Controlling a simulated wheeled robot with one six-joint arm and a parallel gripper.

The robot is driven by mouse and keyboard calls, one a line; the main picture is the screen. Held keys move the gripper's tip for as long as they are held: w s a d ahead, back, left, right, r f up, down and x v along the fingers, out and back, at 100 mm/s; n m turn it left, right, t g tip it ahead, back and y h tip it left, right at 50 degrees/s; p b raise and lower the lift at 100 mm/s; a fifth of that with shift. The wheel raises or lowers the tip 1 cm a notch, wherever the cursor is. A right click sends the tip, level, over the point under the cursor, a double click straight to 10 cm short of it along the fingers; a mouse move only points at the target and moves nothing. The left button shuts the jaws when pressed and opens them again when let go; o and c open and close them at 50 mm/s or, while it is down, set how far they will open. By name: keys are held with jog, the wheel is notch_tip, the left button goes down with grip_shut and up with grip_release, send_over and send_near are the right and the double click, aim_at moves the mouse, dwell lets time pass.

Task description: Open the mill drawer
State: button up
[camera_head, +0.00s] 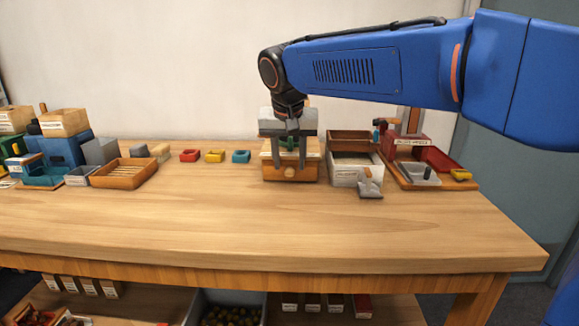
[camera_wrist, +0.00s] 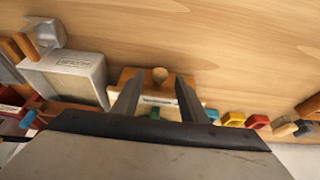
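The mill (camera_head: 291,160) is a small wooden box with a pale top, standing toward the back of the table right of centre. Its drawer front (camera_head: 291,173) carries a round wooden knob (camera_head: 289,172) and looks shut. My gripper (camera_head: 290,163) hangs over the mill, its two dark fingers apart at its front. In the wrist view the mill (camera_wrist: 140,75) lies beneath my gripper (camera_wrist: 160,82). The knob (camera_wrist: 160,74) shows between and just beyond the fingertips, with nothing held. The gripper body hides part of the mill, and a green part shows between the fingers.
A white labelled box (camera_head: 349,170) with a scoop (camera_head: 369,186) stands close right of the mill. A red tray station (camera_head: 432,160) is farther right. Red, yellow and blue small trays (camera_head: 215,156) lie left, near a slatted wooden tray (camera_head: 124,173). The table front is clear.

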jog(key=shift+x, duration=1.25)
jog(key=shift+c, duration=0.3)
grip_shut()
jog(key=s, duration=1)
jog(key=shift+s+a+r, duration=0.1)
jog(key=shift+s+a, duration=0.05)
jog(key=shift+a, duration=0.1)
jog(key=shift+s, duration=0.25)
jog(key=shift+o, duration=0.3)
grip_release()
jog(key=shift+s, duration=0.1)
